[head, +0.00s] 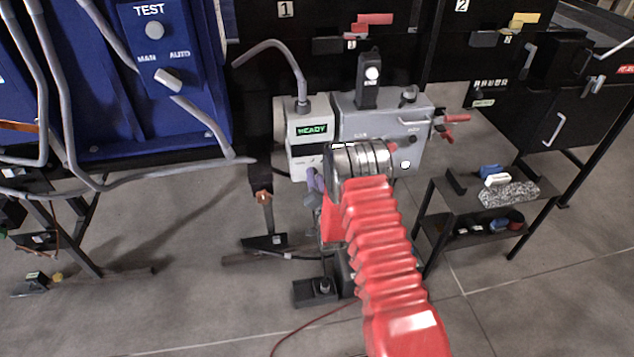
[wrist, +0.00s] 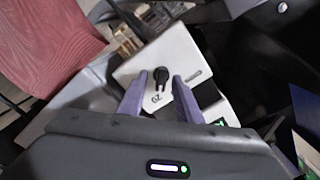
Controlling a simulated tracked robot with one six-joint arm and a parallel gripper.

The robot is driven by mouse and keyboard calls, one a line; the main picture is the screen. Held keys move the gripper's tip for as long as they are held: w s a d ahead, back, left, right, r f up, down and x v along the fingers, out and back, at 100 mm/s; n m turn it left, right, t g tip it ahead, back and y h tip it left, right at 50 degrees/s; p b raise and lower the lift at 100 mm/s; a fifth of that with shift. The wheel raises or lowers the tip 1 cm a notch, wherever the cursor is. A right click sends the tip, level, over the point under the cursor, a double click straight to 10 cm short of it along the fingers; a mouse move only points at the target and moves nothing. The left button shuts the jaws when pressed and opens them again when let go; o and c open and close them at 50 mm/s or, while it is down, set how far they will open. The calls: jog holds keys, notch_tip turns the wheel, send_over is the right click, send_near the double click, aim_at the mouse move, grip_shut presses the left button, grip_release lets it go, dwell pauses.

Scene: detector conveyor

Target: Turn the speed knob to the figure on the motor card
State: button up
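In the wrist view the black speed knob (wrist: 161,76) sits on the pale face of a control box (wrist: 138,66). Its narrow pointer end faces the printed figure 20 (wrist: 156,99). My gripper (wrist: 160,77) is open, with one purple finger on each side of the knob in the picture and gaps showing. I cannot tell how far the fingertips are from the box face. In the head view the box (head: 308,130) has a green READY display, and my purple fingers (head: 316,182) are low in front of it. The knob is not clear there. I cannot make out a motor card.
A grey machine housing (head: 385,125) with a red-handled part (head: 455,118) adjoins the box. A blue panel (head: 160,45) with TEST and MAN/AUTO controls stands left. A small dark shelf (head: 470,205) holds several items at right.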

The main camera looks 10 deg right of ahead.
jog(key=shift+s, duration=0.15)
jog(key=s, duration=1.3)
jog(key=shift+s, duration=0.25)
